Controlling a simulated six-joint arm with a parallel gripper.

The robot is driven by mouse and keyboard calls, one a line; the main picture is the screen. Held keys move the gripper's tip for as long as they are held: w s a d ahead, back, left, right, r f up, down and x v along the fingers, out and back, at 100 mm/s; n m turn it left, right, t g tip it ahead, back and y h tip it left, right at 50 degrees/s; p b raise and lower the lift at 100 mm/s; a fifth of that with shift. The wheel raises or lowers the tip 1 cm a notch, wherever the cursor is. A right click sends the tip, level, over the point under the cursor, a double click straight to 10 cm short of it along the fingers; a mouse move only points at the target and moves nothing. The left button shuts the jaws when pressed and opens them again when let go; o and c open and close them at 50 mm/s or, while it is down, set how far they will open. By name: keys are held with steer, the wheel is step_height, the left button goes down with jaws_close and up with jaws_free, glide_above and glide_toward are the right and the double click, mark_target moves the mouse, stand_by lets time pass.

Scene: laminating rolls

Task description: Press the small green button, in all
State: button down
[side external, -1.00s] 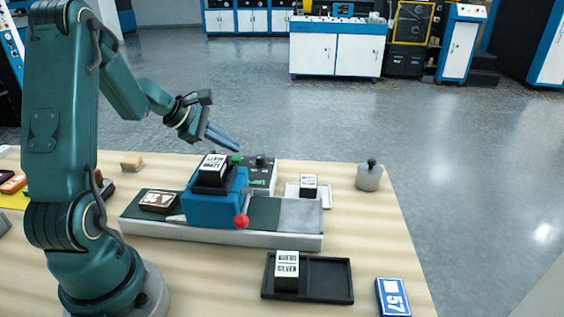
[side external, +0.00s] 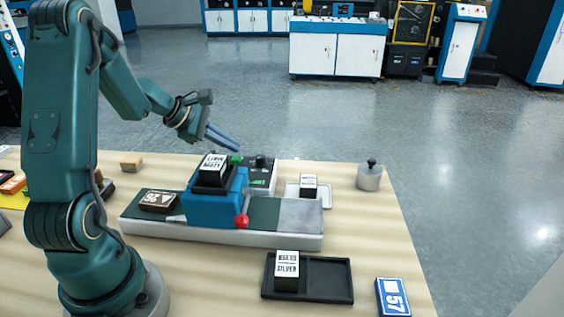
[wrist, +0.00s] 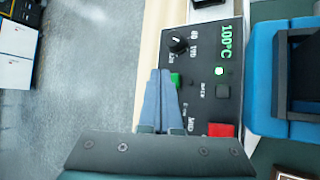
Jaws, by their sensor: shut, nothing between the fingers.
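The control panel (wrist: 215,55) is black, with a green "100°C" display. The green button (wrist: 176,80) is on it, partly hidden behind my fingertips in the wrist view. My gripper (wrist: 160,75) is shut and empty, its fingers over the panel's edge right by the green button; I cannot tell whether they touch it. In the side view my gripper (side external: 238,150) points down to the right, just above a green cap (side external: 235,160) behind the blue press (side external: 215,195). The panel (side external: 262,175) shows beside the press.
A red-ended lever (side external: 242,221) is on the press front. A black tray (side external: 328,279) stands at the table's front.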

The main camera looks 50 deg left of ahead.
steer(key=shift+f, duration=0.1)
steer(key=shift+f, duration=0.35)
